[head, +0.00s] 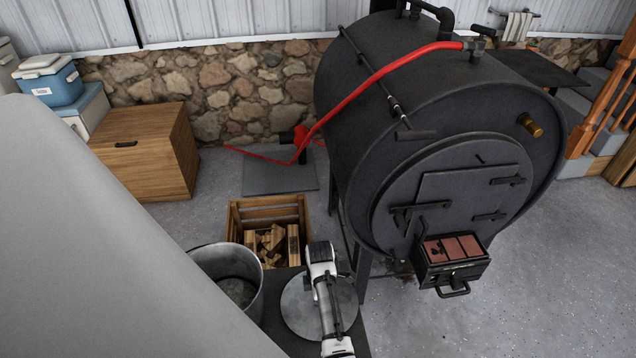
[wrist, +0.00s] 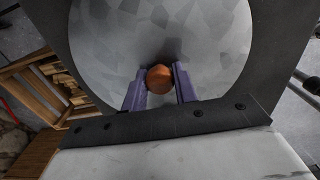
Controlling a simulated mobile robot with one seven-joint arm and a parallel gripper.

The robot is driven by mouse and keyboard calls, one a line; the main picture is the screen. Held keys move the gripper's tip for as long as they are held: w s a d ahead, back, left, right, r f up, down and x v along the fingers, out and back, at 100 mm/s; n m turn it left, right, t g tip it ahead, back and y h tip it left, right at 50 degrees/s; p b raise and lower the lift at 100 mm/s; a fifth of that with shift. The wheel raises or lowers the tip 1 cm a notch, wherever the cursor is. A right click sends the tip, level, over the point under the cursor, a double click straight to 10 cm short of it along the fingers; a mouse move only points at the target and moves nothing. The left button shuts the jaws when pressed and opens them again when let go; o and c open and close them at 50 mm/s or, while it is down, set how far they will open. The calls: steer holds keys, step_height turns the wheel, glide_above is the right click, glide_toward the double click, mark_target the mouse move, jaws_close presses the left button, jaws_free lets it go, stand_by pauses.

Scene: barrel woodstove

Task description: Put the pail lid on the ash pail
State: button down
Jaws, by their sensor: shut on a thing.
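The pail lid (head: 296,310) is a round grey metal disc at the bottom of the head view, over a dark flat surface. It fills much of the wrist view (wrist: 120,50), with a round orange-brown wooden knob (wrist: 159,79) on top. My gripper (wrist: 160,85) is shut on this knob, one purple-grey finger on each side. In the head view my arm hides the knob and part of the lid. I cannot tell whether the lid rests on the surface or hangs just above it. The ash pail (head: 259,284), grey metal and open-topped, stands upright just left of the lid.
The dark surface (head: 279,338) is around the lid. A wooden crate of split logs (head: 266,206) stands behind the pail. The black barrel stove (head: 350,120) stands to the right, with a brick-filled tray (head: 452,262) jutting from its front. Open floor (head: 540,290) lies at right.

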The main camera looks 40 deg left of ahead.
steer(key=shift+r, duration=0.25)
steer(key=shift+r+p, duration=0.75)
steer(key=shift+p, duration=0.3)
steer(key=shift+r, duration=0.2)
step_height(320, 180, up, 2)
steer(key=p, duration=0.2)
steer(key=shift+r+p, duration=0.2)
steer(key=shift+p, duration=0.2)
steer(key=shift+r, duration=1.1)
